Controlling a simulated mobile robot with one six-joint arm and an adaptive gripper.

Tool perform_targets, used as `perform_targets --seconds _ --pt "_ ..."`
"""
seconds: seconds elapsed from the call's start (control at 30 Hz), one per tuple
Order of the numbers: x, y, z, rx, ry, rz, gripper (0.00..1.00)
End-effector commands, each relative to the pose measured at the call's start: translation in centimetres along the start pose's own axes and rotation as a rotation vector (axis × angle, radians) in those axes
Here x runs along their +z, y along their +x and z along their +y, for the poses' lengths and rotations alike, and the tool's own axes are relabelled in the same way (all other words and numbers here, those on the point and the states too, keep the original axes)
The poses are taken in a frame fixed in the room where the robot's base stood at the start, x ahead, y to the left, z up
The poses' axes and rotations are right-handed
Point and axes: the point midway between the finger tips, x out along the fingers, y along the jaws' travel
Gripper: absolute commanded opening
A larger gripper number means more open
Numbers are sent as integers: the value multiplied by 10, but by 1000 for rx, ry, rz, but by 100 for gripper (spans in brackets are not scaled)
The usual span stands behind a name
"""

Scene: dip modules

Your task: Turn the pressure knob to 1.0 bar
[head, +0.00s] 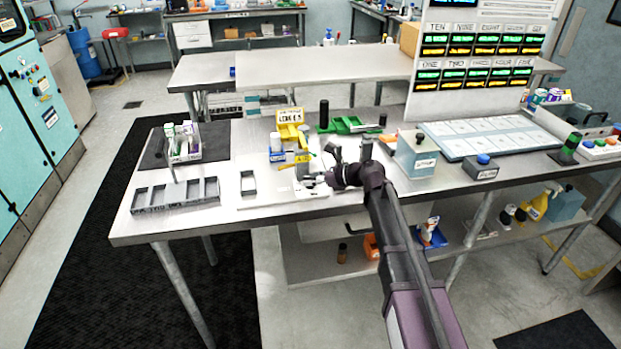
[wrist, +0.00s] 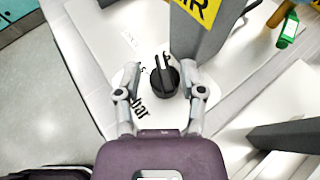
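The black pressure knob (wrist: 164,80) stands on a white panel (wrist: 105,55) in the wrist view. Its raised ridge points towards the top of the picture. The word "bar" (wrist: 140,107) is printed beside it; other dial marks are small or partly hidden, so I cannot read the setting. My gripper (wrist: 160,75) has one finger on each side of the knob. The fingers are apart, with a visible gap at the left finger; the right finger is very close to the knob, and I cannot tell if it touches. In the head view my gripper (head: 318,181) is low over the table's front.
A grey block with a yellow label (wrist: 205,25) rises just beyond the knob. A yellow leak-test station (head: 290,125) stands behind my gripper. A grey compartment tray (head: 175,195) lies left, and a blue-grey box (head: 415,158) stands right.

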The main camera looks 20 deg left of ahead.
Motion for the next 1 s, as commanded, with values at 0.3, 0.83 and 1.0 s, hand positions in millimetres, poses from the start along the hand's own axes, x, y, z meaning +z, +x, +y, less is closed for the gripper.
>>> perform_targets --seconds 0.3,0.83,1.0 --pt "0 0 -1 -3 0 1 50" --pt "1 -15 -3 -3 1 0 50" --pt "1 -23 -4 -3 1 0 50"
